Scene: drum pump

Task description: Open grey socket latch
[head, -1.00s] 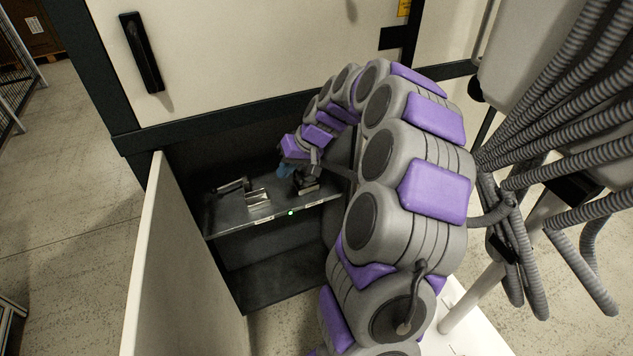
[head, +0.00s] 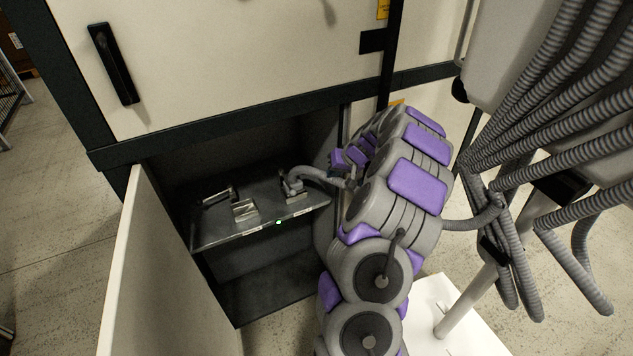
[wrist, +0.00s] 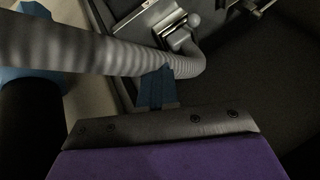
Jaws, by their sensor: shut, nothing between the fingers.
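Two metal sockets with latches sit on the dark shelf (head: 262,222) inside the cabinet. The left socket (head: 244,210) has a dark lever (head: 218,196) beside it and no hose. The right socket (head: 294,190) has a grey hose (head: 320,174) joined to it; I cannot tell which socket the task calls grey. In the wrist view the hose (wrist: 90,50) curves to a metal socket (wrist: 178,38) at the top. My gripper (wrist: 157,84) shows its blue fingers, shut and empty, close under the hose. In the head view the fingers are not clearly visible; my wrist is right of the shelf.
An open white door (head: 150,265) stands at the left of the cabinet opening. Several thick grey hoses (head: 545,110) hang at the right. The space above the shelf's front is clear.

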